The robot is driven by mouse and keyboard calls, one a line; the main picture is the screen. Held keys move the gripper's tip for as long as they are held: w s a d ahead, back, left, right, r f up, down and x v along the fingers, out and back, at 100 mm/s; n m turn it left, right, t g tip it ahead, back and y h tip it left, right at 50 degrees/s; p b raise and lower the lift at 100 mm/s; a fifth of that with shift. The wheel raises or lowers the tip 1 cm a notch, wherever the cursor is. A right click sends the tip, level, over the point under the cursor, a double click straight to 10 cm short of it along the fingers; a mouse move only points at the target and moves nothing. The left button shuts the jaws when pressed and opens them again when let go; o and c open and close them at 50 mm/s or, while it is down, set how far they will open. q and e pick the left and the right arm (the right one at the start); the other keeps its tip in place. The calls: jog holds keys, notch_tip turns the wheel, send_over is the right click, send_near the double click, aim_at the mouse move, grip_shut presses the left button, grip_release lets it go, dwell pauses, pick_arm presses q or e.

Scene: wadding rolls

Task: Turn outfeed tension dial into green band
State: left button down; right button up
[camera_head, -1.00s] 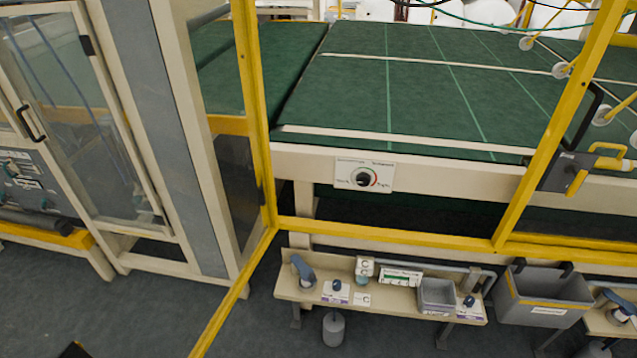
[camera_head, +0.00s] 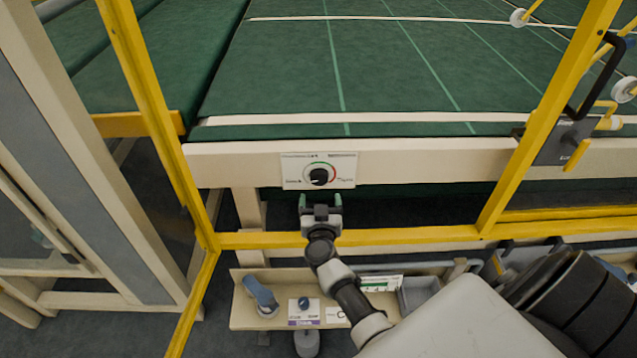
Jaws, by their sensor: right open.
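The outfeed tension dial is a black knob (camera_head: 319,177) on a white plate (camera_head: 345,170) fixed to the cream rail at the front of the green conveyor. An arc with a green part at its top left and a red part at its right runs around the knob. The knob's exact pointer direction is too small to tell. My right gripper (camera_head: 320,201) is just below the plate, open and empty, its fingers pointing up toward the knob and apart from it. My left gripper is out of view.
A yellow guard frame (camera_head: 370,236) surrounds the opening; my right arm reaches across its lower bar. A cream shelf (camera_head: 245,318) below holds a blue-grey tool (camera_head: 261,295), a small dark knob (camera_head: 303,303) and a grey bin (camera_head: 418,294). The green conveyor (camera_head: 290,70) lies behind.

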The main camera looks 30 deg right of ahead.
aim_at(319, 181)
jog(key=b+x, duration=0.1)
jog(key=x, duration=0.6)
jog(key=shift+f, duration=0.1)
jog(key=shift+w+d, duration=0.15)
jog(key=shift+w, duration=0.05)
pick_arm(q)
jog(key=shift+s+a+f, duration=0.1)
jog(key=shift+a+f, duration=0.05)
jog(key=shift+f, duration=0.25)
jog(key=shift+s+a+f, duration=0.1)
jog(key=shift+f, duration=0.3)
pick_arm(e)
jog(key=shift+c, duration=0.4)
jog(key=c, duration=0.8)
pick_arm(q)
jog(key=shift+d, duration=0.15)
pick_arm(e)
jog(key=shift+c, duration=0.2)
